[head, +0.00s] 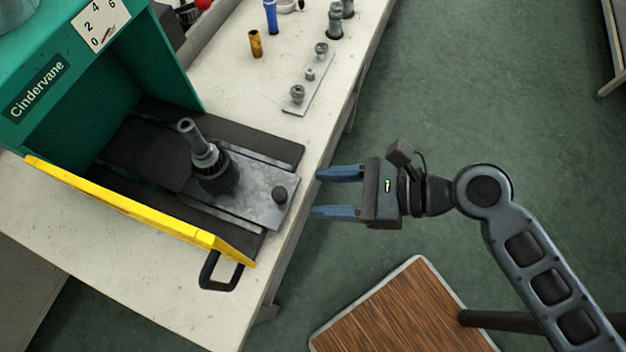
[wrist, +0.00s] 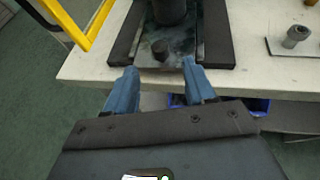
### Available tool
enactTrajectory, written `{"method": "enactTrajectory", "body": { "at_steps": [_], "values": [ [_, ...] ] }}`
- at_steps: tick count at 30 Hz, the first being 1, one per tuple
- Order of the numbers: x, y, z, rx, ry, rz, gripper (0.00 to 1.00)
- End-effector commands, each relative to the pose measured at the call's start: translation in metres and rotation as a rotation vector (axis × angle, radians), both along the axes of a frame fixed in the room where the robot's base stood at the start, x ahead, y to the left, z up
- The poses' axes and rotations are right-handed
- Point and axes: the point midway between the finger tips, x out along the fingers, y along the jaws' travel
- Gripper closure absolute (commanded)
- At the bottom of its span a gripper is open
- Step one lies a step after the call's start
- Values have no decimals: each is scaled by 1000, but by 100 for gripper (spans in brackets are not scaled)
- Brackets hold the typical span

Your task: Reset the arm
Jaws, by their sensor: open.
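My gripper (head: 322,193) is open and empty, off the front edge of the bench in the head view. Its two blue fingers point left toward a grey metal plate (head: 245,200) with a black knob (head: 280,194). In the wrist view the fingers (wrist: 155,85) are spread below the knob (wrist: 160,50), apart from it. A dark cylindrical fitting with a grey tube (head: 206,160) stands on the plate. The plate lies on the dark bed of the green Cindervane machine (head: 60,90).
On the white bench (head: 225,60) stand a plate with several fittings (head: 310,85), a brass cylinder (head: 255,43) and a blue part (head: 270,15). A wooden-topped stool or table (head: 390,315) is below my arm. Open floor lies to the right.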

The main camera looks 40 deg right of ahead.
Motion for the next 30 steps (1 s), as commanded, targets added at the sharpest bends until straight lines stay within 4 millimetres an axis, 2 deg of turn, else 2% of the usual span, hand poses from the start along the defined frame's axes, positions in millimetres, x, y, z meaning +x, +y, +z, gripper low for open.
{"method": "enactTrajectory", "body": {
  "at_steps": [20, 23, 25, 30],
  "values": [
    [-4, -3, -2, -33, -17, -3, 46],
    [-13, -11, -11, -159, -79, -8, 46],
    [-24, -22, -19, -316, -154, -4, 46],
    [-60, -53, -27, -833, -382, 74, 46]
  ]
}}
